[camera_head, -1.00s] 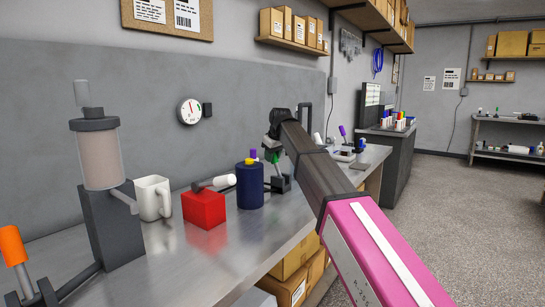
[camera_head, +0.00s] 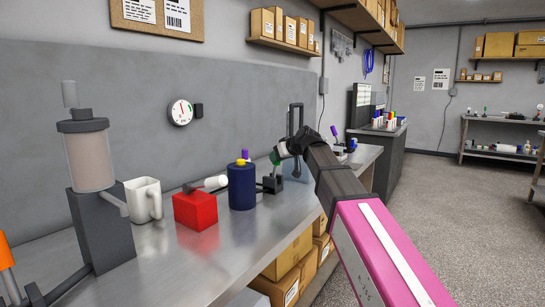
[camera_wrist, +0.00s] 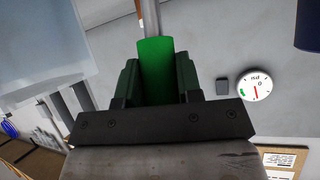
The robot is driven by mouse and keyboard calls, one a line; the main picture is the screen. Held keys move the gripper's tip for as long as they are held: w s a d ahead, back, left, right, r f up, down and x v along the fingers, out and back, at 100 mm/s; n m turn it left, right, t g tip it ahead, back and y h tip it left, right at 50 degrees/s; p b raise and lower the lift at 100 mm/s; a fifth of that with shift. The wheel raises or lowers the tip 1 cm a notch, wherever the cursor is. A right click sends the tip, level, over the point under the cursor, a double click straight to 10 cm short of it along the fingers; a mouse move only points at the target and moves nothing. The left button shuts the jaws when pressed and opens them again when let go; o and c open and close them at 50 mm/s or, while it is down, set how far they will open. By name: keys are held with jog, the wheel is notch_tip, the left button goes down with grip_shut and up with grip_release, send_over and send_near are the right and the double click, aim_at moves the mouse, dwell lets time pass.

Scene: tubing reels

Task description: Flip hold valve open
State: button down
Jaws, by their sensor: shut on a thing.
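A valve with a green handle (camera_head: 275,158) on a black base (camera_head: 272,184) stands on the steel bench, beyond a dark blue cylinder (camera_head: 242,188). My gripper (camera_head: 280,154) is at the handle, at the end of my arm reaching in from the lower right. In the wrist view, my gripper (camera_wrist: 157,85) is shut on the green handle (camera_wrist: 156,68), which stands up between the two dark fingers. In the head view, the fingers are small and the lever's lower part is partly hidden, so its exact tilt is hard to tell.
A red block (camera_head: 195,210) with a white-handled lever, a white mug (camera_head: 144,200) and a grey stand with a clear reservoir (camera_head: 90,160) line the bench to the left. An orange handle (camera_head: 5,252) is at the left edge. A round gauge (camera_head: 180,112) hangs on the wall.

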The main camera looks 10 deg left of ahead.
jog(key=shift+s+d+f+t+y, duration=0.25)
jog(key=shift+d+t+y, duration=0.1)
jog(key=shift+d+y, duration=0.2)
jog(key=shift+s+d+f+t+y, duration=0.15)
jog(key=shift+s+d+t+y, duration=0.15)
jog(key=shift+d+y, duration=0.25)
jog(key=c, duration=0.8)
grip_release()
jog(key=shift+d, duration=0.1)
jog(key=v, duration=1)
jog(key=shift+s+d, duration=0.2)
jog(key=shift+d, duration=0.1)
